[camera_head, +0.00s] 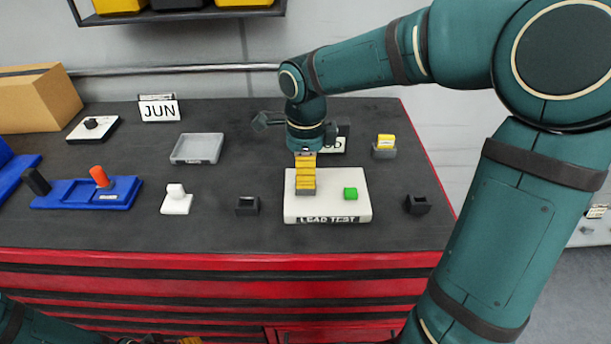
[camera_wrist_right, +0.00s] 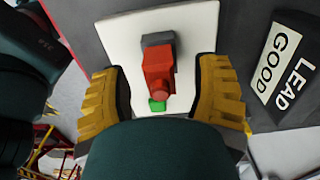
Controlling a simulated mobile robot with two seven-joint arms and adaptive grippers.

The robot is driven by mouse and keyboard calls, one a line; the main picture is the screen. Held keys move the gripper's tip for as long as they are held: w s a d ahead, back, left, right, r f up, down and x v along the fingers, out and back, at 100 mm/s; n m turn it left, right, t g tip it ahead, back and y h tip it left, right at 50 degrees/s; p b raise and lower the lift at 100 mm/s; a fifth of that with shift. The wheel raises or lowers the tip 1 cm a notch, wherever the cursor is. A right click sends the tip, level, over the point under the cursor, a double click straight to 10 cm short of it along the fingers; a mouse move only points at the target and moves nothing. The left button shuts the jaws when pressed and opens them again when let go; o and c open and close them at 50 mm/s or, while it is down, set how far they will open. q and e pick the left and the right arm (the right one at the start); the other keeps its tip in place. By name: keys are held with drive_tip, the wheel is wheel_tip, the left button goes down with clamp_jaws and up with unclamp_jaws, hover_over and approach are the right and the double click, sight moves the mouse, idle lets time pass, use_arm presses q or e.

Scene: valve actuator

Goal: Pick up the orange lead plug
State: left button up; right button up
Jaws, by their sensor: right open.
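A red-orange plug (camera_wrist_right: 159,70) stands at a grey socket (camera_wrist_right: 158,39) on the white lead test board (camera_wrist_right: 115,50) in the right wrist view. In the head view, my right gripper (camera_head: 305,180) points down over this board (camera_head: 330,211) and hides the plug. My right gripper (camera_wrist_right: 160,92) is open, with one yellow finger on each side of the plug and a gap to each. A green button (camera_head: 350,193) is on the board. My left gripper (camera_head: 165,341) shows only partly at the bottom edge; its jaws cannot be made out.
A blue tray (camera_head: 65,200) at left holds an orange piece (camera_head: 99,177) and a black piece (camera_head: 36,181). Small black holders (camera_head: 247,205) stand left and right (camera_head: 417,204) of the board. A yellow-topped block (camera_head: 385,145) and a LEAD GOOD sign (camera_wrist_right: 286,64) stand nearby. The front counter strip is clear.

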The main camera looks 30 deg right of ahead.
wheel_tip(320, 180, down, 2)
drive_tip(key=shift+f, duration=0.1)
clamp_jaws()
idle(0.4)
wheel_tip(320, 180, up, 10)
drive_tip(key=shift+r+p, duration=0.1)
drive_tip(key=shift+p, duration=0.8)
